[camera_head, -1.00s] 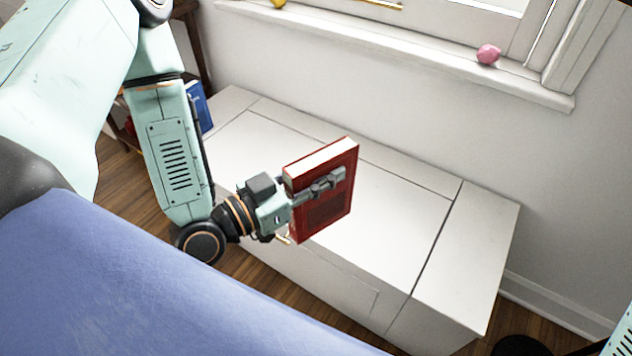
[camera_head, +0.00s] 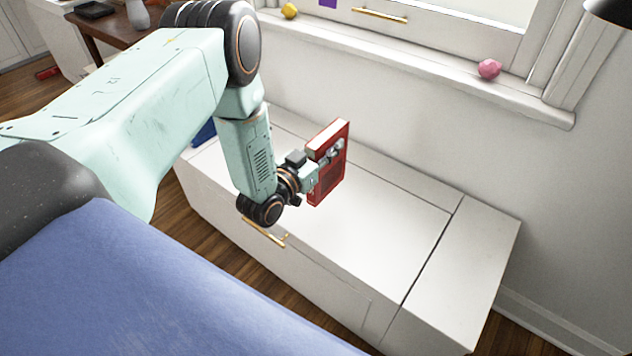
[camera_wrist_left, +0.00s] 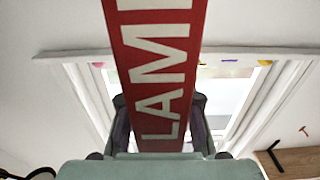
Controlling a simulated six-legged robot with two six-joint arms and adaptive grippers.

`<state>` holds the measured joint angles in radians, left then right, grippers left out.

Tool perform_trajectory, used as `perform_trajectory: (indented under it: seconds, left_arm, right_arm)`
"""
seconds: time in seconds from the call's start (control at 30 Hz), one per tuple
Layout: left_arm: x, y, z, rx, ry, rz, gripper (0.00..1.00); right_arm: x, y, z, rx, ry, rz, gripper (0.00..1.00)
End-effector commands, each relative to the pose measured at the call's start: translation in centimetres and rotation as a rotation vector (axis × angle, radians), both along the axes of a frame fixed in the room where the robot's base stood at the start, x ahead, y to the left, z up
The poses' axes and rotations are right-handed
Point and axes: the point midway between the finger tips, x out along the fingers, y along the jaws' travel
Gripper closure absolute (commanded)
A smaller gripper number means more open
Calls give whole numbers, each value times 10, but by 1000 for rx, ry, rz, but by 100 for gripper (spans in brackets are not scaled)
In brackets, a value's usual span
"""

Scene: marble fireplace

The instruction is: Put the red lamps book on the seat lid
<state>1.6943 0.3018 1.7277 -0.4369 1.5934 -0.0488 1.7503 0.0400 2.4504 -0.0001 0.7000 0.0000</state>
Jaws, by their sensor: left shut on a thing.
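The red lamps book (camera_head: 330,181) stands upright in my left gripper (camera_head: 334,151), whose fingers are shut on it. In the head view it appears over the middle of the white seat lid (camera_head: 385,225); whether its lower edge touches the lid I cannot tell. In the left wrist view the book's spine (camera_wrist_left: 158,70) shows white letters reading "LAMP" in part, between the two fingers. My right gripper is not in view.
A blue book (camera_head: 203,133) is partly hidden behind my left arm. The window sill above the bench holds a pink object (camera_head: 489,69) and a yellow one (camera_head: 289,10). A brass handle (camera_head: 265,232) is on the bench front. The lid's right part is clear.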

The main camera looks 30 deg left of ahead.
Motion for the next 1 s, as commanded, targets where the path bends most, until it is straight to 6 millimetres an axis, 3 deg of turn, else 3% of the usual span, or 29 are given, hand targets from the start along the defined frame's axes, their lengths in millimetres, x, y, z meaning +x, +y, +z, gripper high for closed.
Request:
perform_trajectory:
  seconds: [0.03, 0.2, 0.47, 0.67, 1.0]
  left_arm:
    - [-1, -1, -14, 1, 1, -1, 100]
    - [0, -2, -42, 1, 0, -1, 100]
    - [0, -4, -59, 1, -1, -2, 100]
    - [0, -5, -86, 2, -1, -2, 100]
    - [0, -4, -89, 1, -2, -2, 100]
  right_arm:
    - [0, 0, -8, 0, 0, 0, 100]
    - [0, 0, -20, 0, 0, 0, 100]
    - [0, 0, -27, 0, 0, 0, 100]
    - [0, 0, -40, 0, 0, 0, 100]
    - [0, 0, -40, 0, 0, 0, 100]
